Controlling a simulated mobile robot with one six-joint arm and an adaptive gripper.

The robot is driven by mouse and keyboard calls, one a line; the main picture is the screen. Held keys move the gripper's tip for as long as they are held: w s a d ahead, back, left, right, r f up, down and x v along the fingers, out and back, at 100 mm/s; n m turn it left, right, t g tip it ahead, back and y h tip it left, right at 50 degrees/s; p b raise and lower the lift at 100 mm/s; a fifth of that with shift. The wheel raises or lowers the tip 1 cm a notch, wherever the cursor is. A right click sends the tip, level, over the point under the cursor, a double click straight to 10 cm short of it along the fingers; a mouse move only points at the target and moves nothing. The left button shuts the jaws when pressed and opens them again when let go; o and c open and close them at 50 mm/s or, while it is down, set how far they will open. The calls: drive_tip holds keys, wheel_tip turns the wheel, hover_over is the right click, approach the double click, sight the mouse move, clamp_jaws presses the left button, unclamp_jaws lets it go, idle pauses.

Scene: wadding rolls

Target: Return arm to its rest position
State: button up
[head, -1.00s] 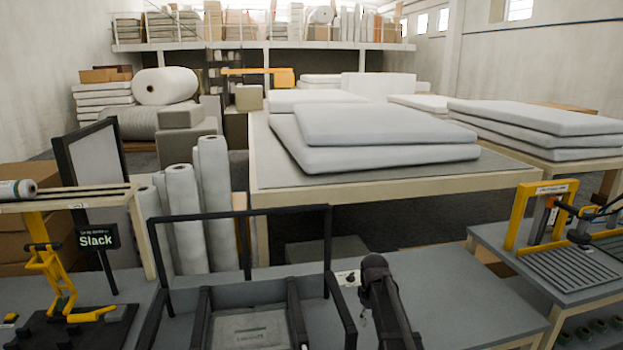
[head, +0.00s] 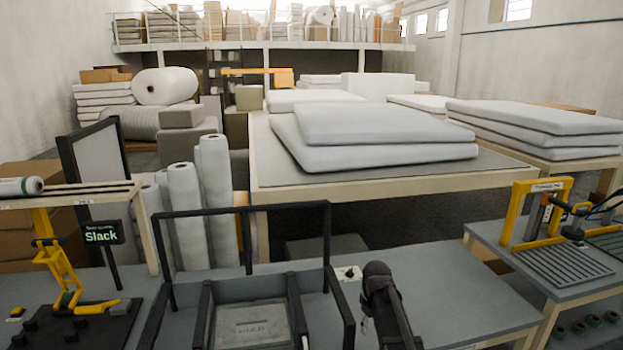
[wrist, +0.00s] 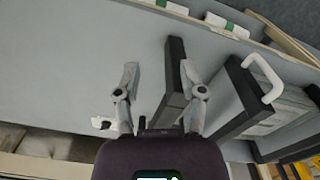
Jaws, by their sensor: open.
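My gripper (wrist: 158,80) shows in the wrist view with its two grey fingers spread apart. No object is seen held in it. A dark bar (wrist: 176,75) appears between the fingers in the picture; I cannot tell its distance from them. In the head view my dark arm (head: 385,305) is at the lower middle, right of a black frame (head: 245,208). The gripper itself cannot be made out there.
A grey tray (head: 252,320) lies within the black frame. A "Slack" sign (head: 102,235) and yellow stand (head: 55,265) are on the left; a yellow-framed fixture (head: 540,212) is on the right. White mattresses (head: 385,135) lie on a table behind. Bench right of my arm is clear.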

drive_tip(key=s+m, duration=0.6)
drive_tip(key=s, duration=1.1)
idle(0.5)
